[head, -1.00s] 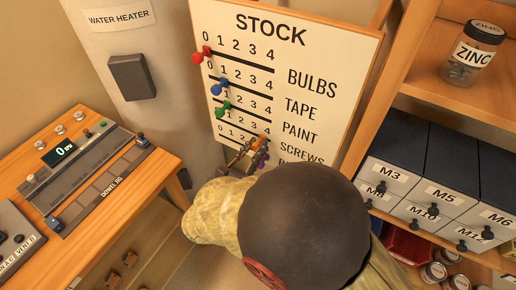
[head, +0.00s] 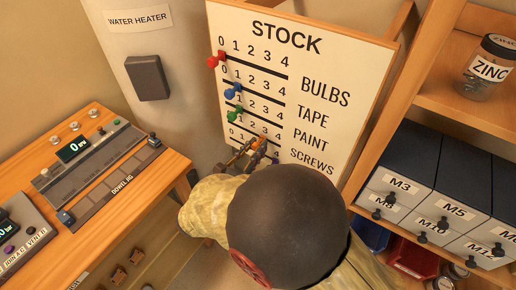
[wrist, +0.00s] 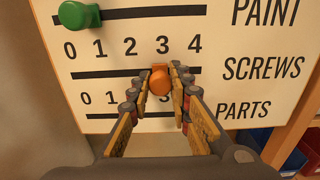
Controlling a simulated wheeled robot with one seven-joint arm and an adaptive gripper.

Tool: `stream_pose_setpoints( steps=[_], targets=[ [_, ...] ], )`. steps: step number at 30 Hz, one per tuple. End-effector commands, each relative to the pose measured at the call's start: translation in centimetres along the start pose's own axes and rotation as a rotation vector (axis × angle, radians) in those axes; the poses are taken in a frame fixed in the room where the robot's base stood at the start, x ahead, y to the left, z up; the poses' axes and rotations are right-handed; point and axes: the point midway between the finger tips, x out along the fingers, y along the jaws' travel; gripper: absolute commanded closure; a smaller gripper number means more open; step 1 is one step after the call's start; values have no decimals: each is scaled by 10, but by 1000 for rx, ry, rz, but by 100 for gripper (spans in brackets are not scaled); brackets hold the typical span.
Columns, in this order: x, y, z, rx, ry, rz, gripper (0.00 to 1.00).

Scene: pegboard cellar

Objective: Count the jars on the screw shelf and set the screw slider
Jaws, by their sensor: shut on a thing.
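The STOCK board (head: 330,45) carries rows of numbered sliders. My gripper (wrist: 160,78) is shut on the orange knob (wrist: 159,82) of the SCREWS row, which stands under the 3 in the wrist view. In the head view my arm covers part of the lower rows; the orange knob (head: 260,143) shows at the fingertips. Jars show at right: a ZINC jar (head: 487,68) with a dark lid on the upper shelf (head: 450,100), and partly cut-off jars (head: 440,283) low down. Which shelf is the screw shelf, I cannot tell.
Labelled drawers (head: 440,205) fill the right shelf. A wooden bench (head: 130,205) with slider devices stands at left.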

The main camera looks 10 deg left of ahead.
Motion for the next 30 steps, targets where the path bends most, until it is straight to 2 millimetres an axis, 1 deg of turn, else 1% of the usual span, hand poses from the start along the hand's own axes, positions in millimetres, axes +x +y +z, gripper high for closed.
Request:
stream_pose_setpoints(
  steps=[28,29,30],
  targets=[
    [0,35,1,1,0,1,90],
    [0,34,0,1,0,0,79],
    [0,34,0,0,0,0,76]
  ],
)
